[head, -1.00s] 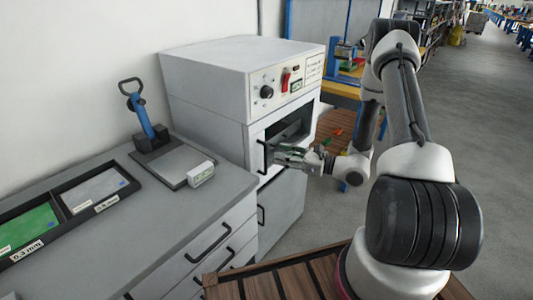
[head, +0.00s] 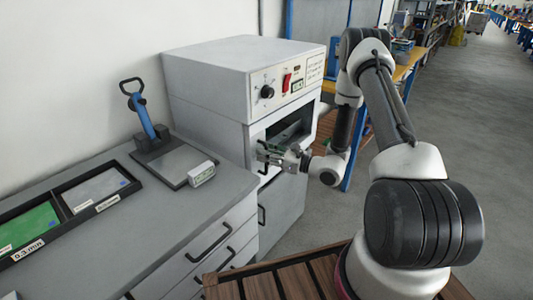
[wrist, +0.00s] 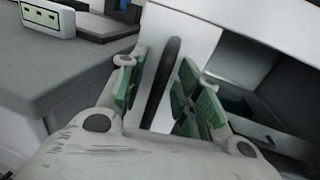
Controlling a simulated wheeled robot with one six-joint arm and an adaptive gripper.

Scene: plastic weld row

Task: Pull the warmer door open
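The warmer (head: 225,85) is a pale grey cabinet with a control panel, standing at the end of the counter. Its white door front (wrist: 185,22) carries a black upright bar handle (wrist: 166,75). A dark recess (head: 288,130) shows right of the handle; I cannot tell whether it is a window or the open chamber. My gripper (head: 264,152) is at the handle, partly covering it. In the wrist view my gripper (wrist: 157,82) is open, with green-padded fingers on both sides of the handle and gaps between pads and bar.
The grey counter (head: 120,245) runs along the left, with a blue-handled tool (head: 146,120), a small white box (head: 201,173) and a black sorting tray (head: 62,231). Drawers with black handles (head: 208,243) are below. The floor (head: 470,140) is clear at right.

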